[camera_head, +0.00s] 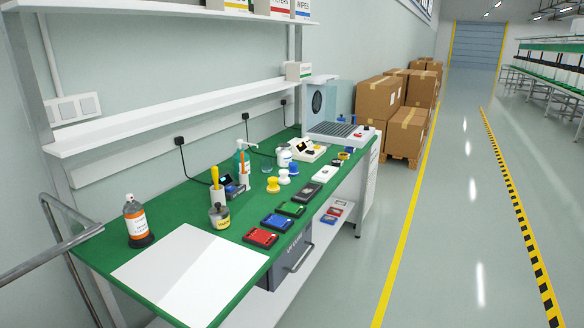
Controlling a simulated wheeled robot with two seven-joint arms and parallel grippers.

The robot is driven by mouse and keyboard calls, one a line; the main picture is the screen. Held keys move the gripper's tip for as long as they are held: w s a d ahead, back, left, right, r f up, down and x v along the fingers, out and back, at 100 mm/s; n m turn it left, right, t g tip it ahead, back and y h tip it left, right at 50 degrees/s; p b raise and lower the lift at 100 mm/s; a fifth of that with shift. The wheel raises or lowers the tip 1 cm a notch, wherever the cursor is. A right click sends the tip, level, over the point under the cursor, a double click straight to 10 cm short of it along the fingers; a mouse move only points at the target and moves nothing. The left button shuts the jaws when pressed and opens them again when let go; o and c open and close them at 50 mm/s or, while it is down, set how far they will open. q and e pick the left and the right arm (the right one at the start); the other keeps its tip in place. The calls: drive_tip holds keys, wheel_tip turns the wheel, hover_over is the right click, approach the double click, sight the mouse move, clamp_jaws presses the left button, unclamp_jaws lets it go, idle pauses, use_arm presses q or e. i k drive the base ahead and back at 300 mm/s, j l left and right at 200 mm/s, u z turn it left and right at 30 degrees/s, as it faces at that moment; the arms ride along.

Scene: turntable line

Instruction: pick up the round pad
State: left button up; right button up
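I cannot single out the round pad with certainty. A dark round piece (142,241) lies under the orange-labelled bottle (136,218) at the left of the green bench top (180,222). Small round-topped pieces, one yellow (272,184) and one white (284,177), stand near the middle of the bench. Small dark and yellow items (344,155) lie near its far right end, too small to make out. Neither of my grippers is in view.
A white sheet (190,270) covers the near end of the bench. Coloured trays (261,237) line its front edge. A jar (219,216) and several bottles stand behind them. A shelf (170,115) hangs above. A grey bent tube (45,262) is at left. The right floor is clear.

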sight(293, 173)
drive_tip(key=i+l+u, duration=0.1)
drive_tip(key=u, duration=0.3)
drive_tip(key=i+l+u, duration=0.1)
drive_tip(key=u, duration=0.3)
drive_tip(key=i+l+u, duration=0.1)
drive_tip(key=l+u, duration=0.15)
drive_tip(key=u, duration=0.15)
